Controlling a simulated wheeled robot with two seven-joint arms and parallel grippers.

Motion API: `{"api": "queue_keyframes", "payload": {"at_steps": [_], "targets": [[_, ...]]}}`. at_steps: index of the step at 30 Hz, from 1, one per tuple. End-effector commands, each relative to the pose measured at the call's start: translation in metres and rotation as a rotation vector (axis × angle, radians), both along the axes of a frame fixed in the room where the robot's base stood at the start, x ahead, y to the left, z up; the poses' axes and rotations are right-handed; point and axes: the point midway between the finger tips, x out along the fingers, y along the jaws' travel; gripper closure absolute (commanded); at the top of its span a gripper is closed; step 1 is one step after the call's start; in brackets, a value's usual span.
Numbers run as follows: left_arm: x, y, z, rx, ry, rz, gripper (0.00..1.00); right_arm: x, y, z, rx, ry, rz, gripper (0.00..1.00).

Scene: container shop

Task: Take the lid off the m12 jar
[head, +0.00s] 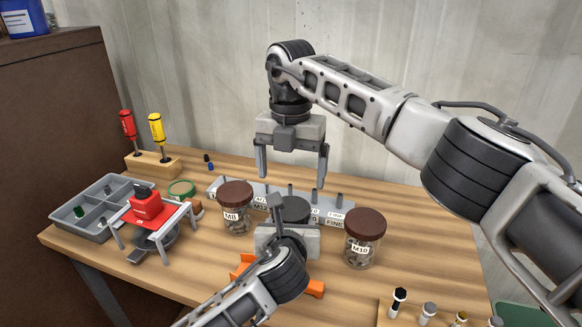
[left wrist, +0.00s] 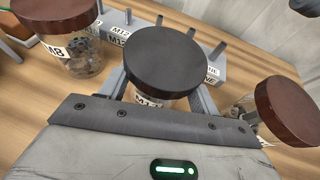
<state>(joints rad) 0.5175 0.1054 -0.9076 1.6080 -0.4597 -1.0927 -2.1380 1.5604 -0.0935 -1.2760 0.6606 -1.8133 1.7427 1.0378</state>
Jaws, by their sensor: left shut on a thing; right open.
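A jar with a black lid (left wrist: 164,62) stands between the other two jars; its label is partly hidden and reads as starting with M1. The black lid also shows in the head view (head: 292,208), behind my left gripper. My left gripper (head: 290,222) is shut on this jar, with one finger on each side of the body below the lid, as the left wrist view shows. The lid is seated on the jar. My right gripper (head: 292,172) is open and empty, pointing down above the black lid, apart from it.
An M8 jar (head: 234,210) with a brown lid is at left, and an M10 jar (head: 364,240) at right. A grey labelled rack with pegs (head: 335,202) is behind. A red-topped stand (head: 148,208), grey tray (head: 92,212) and screwdriver block (head: 153,163) are further left. Orange pieces (head: 312,289) lie in front.

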Motion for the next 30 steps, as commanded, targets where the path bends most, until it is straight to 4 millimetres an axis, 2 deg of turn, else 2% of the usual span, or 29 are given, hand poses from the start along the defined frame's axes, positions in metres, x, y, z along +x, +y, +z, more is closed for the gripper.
{"api": "queue_keyframes", "payload": {"at_steps": [15,20,27,28,30], "targets": [[0.0,0.0,0.0,0.001,0.001,0.001,1.0,0.0,0.0,-0.069,0.0,0.002,-0.009,0.08],[0.0,0.0,0.0,0.001,0.001,0.001,1.0,0.0,0.0,-0.077,0.001,0.0,-0.009,0.08],[0.0,0.0,0.0,0.001,0.001,0.001,1.0,0.0,0.0,-0.077,0.001,0.0,-0.008,0.08],[0.0,0.0,0.0,0.001,0.001,0.001,1.0,0.0,0.0,-0.077,0.001,0.0,-0.008,0.14],[0.0,0.0,0.0,0.001,0.001,0.001,1.0,0.0,0.0,-0.077,0.001,0.0,-0.008,0.33]]}}
